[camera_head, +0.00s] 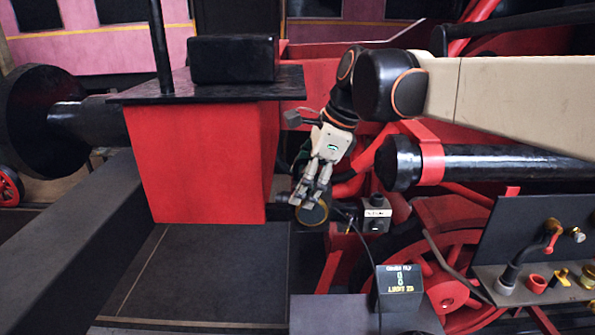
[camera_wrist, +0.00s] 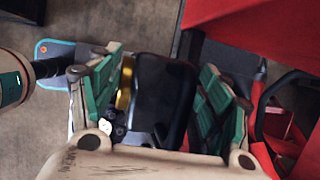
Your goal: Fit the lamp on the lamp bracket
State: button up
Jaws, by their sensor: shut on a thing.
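My gripper (camera_head: 309,190) points down in the middle of the head view, in front of the red buffer beam. It is shut on the lamp (camera_head: 313,213), a dark body with a yellow brass ring, held at the fingertips. In the wrist view the black lamp (camera_wrist: 165,98) sits between the green-padded fingers (camera_wrist: 160,78), its brass ring toward the left finger. The fingers hide part of the lamp. I cannot pick out the lamp bracket with certainty in either view.
A small box (camera_head: 376,214) with a cable stands just right of the lamp. A display box (camera_head: 399,288) is lower right. A panel with levers (camera_head: 535,245) is at far right. The red beam block (camera_head: 200,160) is left. Dark flat floor (camera_head: 200,270) lies clear below it.

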jog(key=shift+f+b, duration=1.1)
jog(key=shift+f, duration=0.8)
jog(key=o, duration=1.5)
jog(key=shift+c, duration=0.2)
